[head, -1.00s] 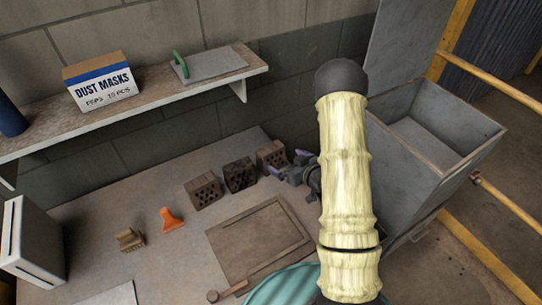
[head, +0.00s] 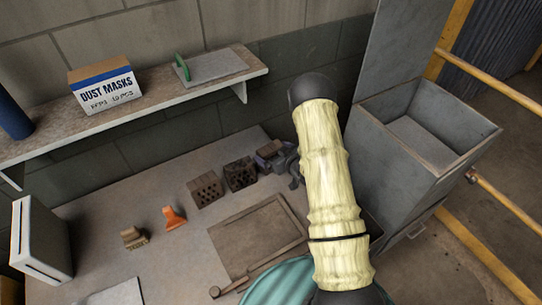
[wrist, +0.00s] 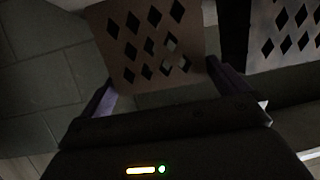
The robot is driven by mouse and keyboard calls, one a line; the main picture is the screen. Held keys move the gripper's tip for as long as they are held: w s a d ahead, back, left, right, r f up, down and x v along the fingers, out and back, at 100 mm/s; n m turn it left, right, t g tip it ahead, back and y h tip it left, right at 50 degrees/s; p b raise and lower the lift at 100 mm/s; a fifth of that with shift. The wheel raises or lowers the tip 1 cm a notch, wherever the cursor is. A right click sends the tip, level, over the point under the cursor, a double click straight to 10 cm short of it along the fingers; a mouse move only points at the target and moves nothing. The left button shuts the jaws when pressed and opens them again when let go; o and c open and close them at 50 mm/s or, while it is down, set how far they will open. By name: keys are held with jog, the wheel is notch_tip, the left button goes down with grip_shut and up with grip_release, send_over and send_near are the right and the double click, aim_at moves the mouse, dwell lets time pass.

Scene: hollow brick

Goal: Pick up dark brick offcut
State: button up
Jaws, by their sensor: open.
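The dark brick offcut (head: 240,174) stands on the bench in the head view, between two browner hollow bricks. In the wrist view a dark-sided hollow brick (wrist: 285,35), seemingly this one, is at the upper right, outside the fingers. My gripper (head: 272,152) is at the right-hand brown brick (head: 268,147), partly covering it. In the wrist view my open gripper (wrist: 160,82) has its purple fingers on either side of that brown brick (wrist: 135,45). Contact with it cannot be told.
The left brown brick (head: 205,190) stands beside the dark one. An orange tool (head: 174,218) and a brush (head: 134,238) lie further left. A framed board (head: 255,238) lies in front. A grey open bin (head: 425,130) stands right; a shelf (head: 130,112) overhangs behind.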

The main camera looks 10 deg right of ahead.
aim_at(268, 149)
jog(key=shift+p+x, duration=0.55)
jog(key=shift+x, duration=1.25)
jog(key=shift+w+r, duration=0.1)
jog(key=shift+r, duration=0.05)
jog(key=c, duration=1)
